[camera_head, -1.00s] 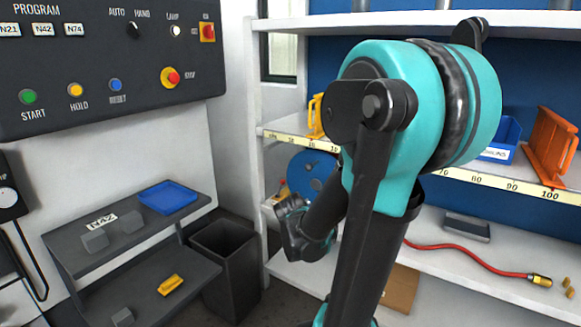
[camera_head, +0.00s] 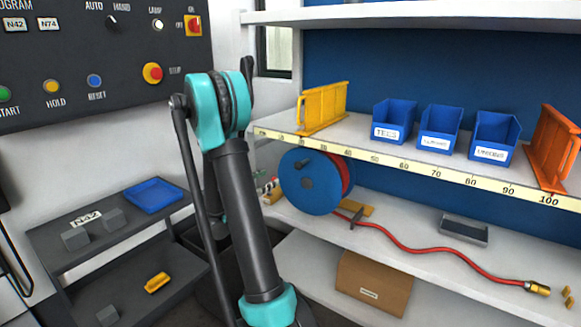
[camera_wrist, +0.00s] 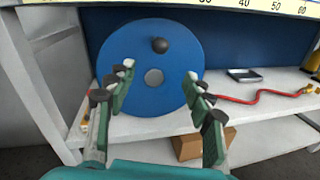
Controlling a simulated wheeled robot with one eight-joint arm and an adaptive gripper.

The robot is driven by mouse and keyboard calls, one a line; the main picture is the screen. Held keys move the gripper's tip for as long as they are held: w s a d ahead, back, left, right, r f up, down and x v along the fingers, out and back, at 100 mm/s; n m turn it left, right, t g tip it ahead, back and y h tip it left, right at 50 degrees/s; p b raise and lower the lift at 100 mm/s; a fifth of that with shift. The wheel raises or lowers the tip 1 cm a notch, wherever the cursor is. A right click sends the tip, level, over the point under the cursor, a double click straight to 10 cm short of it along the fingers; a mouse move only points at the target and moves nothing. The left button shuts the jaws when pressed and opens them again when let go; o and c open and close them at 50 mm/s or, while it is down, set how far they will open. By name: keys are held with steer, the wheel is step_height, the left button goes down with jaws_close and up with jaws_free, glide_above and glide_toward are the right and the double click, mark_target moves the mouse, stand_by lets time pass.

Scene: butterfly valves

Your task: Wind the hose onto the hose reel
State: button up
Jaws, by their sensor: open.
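The hose reel (camera_head: 309,183) is a blue disc on the middle shelf, with a dark crank knob (camera_head: 305,163) on its face. Red hose shows on the reel's right side. The red hose (camera_head: 420,252) runs off it in a wavy line along the shelf to a brass fitting (camera_head: 538,288) at the right. In the wrist view the reel (camera_wrist: 125,62) faces me, with the knob (camera_wrist: 159,45) above its light centre hub. My gripper (camera_wrist: 159,72) is open and empty in front of the reel, its fingertips either side of the hub, below the knob. The head view hides my gripper behind my arm.
A graduated shelf edge (camera_head: 410,165) runs above the reel, bearing blue bins (camera_head: 438,128) and yellow and orange brackets. A small grey tray (camera_head: 464,230) lies behind the hose. A cardboard box (camera_head: 373,284) stands below. A dark stepped rack (camera_head: 120,240) stands left.

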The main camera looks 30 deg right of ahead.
mark_target(295, 167)
steer(key=w+d, duration=0.1)
steer(key=d, duration=0.4)
steer(key=w+d, duration=0.1)
steer(key=d, duration=0.5)
steer(key=w+d, duration=0.1)
steer(key=d, duration=0.4)
steer(key=shift+w+d, duration=0.1)
steer(key=shift+d, duration=0.2)
jaws_close()
